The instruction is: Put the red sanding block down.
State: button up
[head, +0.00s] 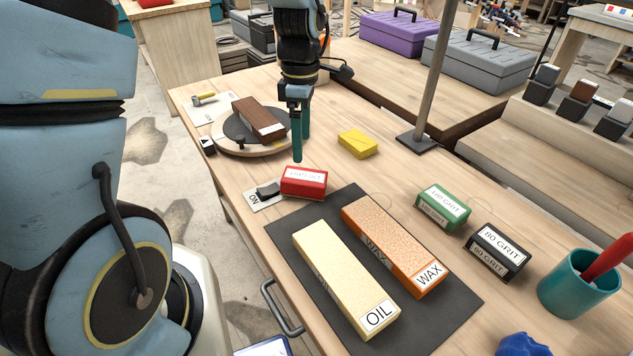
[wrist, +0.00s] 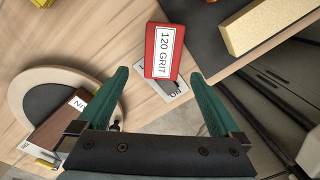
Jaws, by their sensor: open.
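The red sanding block (head: 304,182) rests at the near-left part of the workbench, beside the dark mat and partly over a small plate marked ON. In the wrist view the red block (wrist: 160,50), labelled 120 GRIT, lies beyond the fingertips, between their lines. My gripper (head: 301,155) points down just behind the block in the head view. Its green fingers are apart and empty in the wrist view (wrist: 158,82). A gap shows between the fingers and the block there. The exact height of the fingertips above the bench is hard to tell.
A dark mat (head: 440,318) bears the OIL bar (head: 345,275) and WAX bar (head: 395,245). Green (head: 443,207) and black (head: 495,252) blocks stand right. A yellow block (head: 358,144), a post (head: 430,90) and a round turntable (head: 225,147) with a brown block are nearby.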

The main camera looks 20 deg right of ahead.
aim_at(304, 175)
jog(key=f, duration=0.3)
jog(key=f+p, duration=0.1)
jog(key=f, duration=0.1)
jog(key=shift+s+a+f, duration=0.1)
jog(key=shift+s+a, duration=0.05)
jog(key=shift+s, duration=0.1)
jog(key=shift+s+f+p, duration=0.25)
jog(key=shift+f+p, duration=0.2)
jog(key=shift+f, duration=0.85)
jog(key=shift+s+f+p, duration=0.25)
jog(key=shift+f+p, duration=0.2)
jog(key=shift+f, duration=0.85)
jog(key=c, duration=1.5)
jog(key=shift+r, duration=0.15)
